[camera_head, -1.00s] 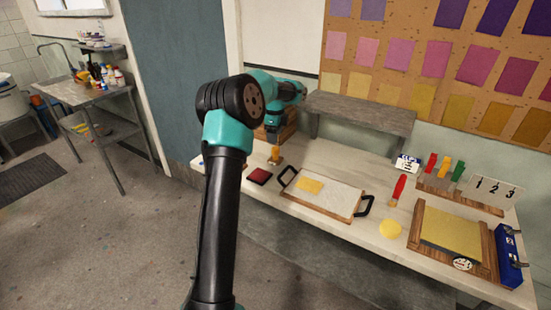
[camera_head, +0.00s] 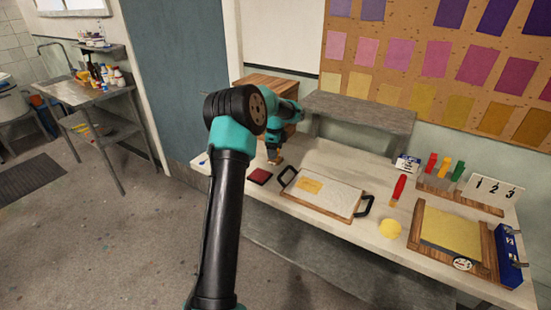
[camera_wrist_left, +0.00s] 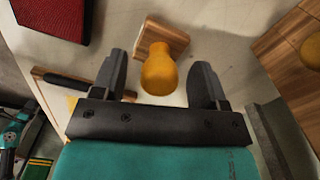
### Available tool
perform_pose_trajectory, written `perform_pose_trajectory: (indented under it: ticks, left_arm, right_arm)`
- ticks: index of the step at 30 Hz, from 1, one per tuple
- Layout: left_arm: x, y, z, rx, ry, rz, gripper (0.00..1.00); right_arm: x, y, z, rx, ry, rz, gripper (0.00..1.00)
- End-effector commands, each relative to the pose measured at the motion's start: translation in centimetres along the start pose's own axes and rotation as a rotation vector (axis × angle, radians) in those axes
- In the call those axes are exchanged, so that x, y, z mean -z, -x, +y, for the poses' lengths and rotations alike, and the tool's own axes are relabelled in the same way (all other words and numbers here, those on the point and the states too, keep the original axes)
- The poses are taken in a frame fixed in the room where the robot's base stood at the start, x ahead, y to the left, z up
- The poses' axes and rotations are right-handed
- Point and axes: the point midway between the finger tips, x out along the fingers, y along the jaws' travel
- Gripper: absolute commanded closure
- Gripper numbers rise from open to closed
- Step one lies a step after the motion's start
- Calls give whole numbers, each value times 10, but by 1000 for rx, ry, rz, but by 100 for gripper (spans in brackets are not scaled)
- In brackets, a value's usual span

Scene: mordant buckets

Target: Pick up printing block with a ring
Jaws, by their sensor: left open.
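The printing block (camera_wrist_left: 178,38) is a small wooden block with an orange knob handle (camera_wrist_left: 158,72). In the left wrist view the knob lies between my two dark fingers, with a gap on both sides. My left gripper (camera_wrist_left: 160,64) is open and holds nothing. In the head view this gripper (camera_head: 273,150) points down over the block (camera_head: 276,161) at the back left of the table and hides most of it. A ring on the block is not visible. My right gripper is not in view.
A dark red pad (camera_head: 260,176) lies just in front of the block. A wooden box (camera_head: 268,84) stands behind it. A tray with black handles (camera_head: 338,210) lies to the right. A grey raised shelf (camera_head: 360,111) stands at the back.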

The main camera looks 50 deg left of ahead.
Motion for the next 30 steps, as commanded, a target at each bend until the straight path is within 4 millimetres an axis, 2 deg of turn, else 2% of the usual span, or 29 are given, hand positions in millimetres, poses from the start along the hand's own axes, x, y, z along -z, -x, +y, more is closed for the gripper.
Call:
perform_pose_trajectory:
  ticks: [3, 6, 20, 30]
  left_arm:
    - [0, -16, 0, -1, 0, 0, 33]
    - [0, -21, 0, 0, 0, 0, 33]
    - [0, -22, 0, 0, 0, 0, 33]
    - [0, -22, 0, 0, 0, 0, 64]
  right_arm:
    - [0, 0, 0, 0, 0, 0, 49]
    - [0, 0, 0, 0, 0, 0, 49]
    - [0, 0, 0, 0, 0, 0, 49]
    - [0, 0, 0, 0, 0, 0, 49]
